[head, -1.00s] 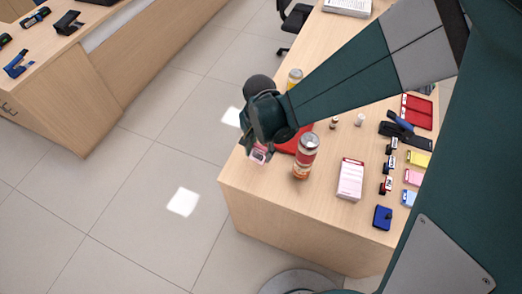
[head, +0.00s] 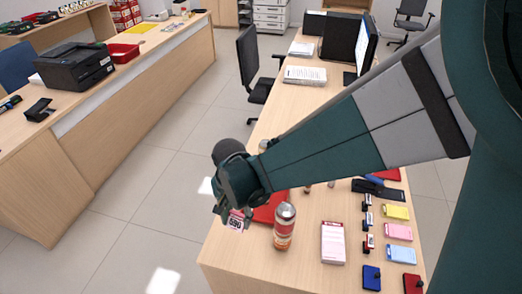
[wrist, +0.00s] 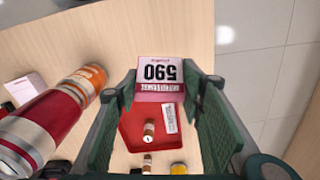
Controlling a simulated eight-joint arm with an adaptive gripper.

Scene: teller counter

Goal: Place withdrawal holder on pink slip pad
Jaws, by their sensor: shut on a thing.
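In the head view my gripper (head: 236,208) holds this block (head: 236,222) near the left edge of the counter, beside the red tray. A pink pad (head: 398,232) lies at the right of the counter, between a yellow pad (head: 396,212) and a light blue pad (head: 401,254). It is well apart from my gripper. I cannot tell for sure which thing is the withdrawal holder; the held block's band is unreadable.
The red tray (head: 270,209) is partly hidden by my arm. A monitor (head: 368,45) stands farther back.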

